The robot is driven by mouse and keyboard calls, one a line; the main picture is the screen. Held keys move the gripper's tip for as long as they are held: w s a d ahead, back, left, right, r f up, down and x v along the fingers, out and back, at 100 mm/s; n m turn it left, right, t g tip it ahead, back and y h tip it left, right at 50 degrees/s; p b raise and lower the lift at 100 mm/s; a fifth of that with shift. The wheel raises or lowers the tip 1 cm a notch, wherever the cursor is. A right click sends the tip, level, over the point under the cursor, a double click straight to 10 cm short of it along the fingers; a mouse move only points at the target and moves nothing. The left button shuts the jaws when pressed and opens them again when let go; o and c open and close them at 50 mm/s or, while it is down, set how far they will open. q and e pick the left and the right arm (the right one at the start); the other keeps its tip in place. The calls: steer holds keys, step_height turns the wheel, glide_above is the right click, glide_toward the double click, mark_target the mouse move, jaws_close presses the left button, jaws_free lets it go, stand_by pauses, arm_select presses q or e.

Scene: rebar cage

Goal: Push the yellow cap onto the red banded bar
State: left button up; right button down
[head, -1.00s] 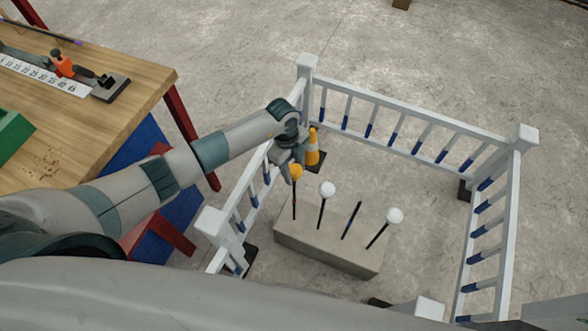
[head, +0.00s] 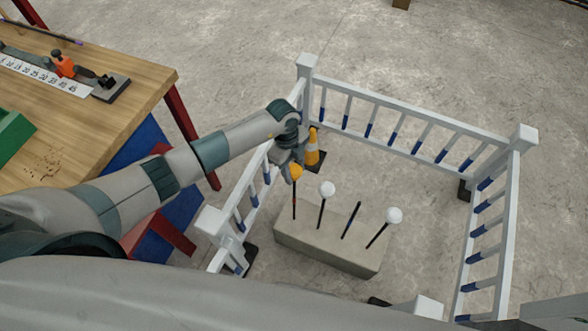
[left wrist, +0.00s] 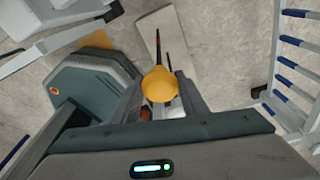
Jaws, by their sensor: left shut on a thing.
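The yellow cap (head: 296,172) is in the jaws of my left gripper (head: 291,164), which is shut on it. In the left wrist view the round cap (left wrist: 160,84) sits between the fingers. The red banded bar (head: 294,202) stands in the concrete block (head: 325,252), at its left end, right under the cap. It also shows in the left wrist view (left wrist: 157,50), running from the cap toward the block. The cap hides the bar's top, so I cannot tell how far it is on. My right gripper is not in view.
Two bars with white caps (head: 327,189) (head: 394,215) and one bare blue-banded bar (head: 352,219) stand in the same block. A white railing (head: 425,117) surrounds it. A wooden table (head: 120,85) is at left.

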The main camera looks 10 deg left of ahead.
mark_target(294, 176)
arm_select(q)
steer(key=shift+f+b, duration=1.15)
steer(key=shift+f, duration=0.8)
stand_by(0.6)
steer(key=o, duration=1.1)
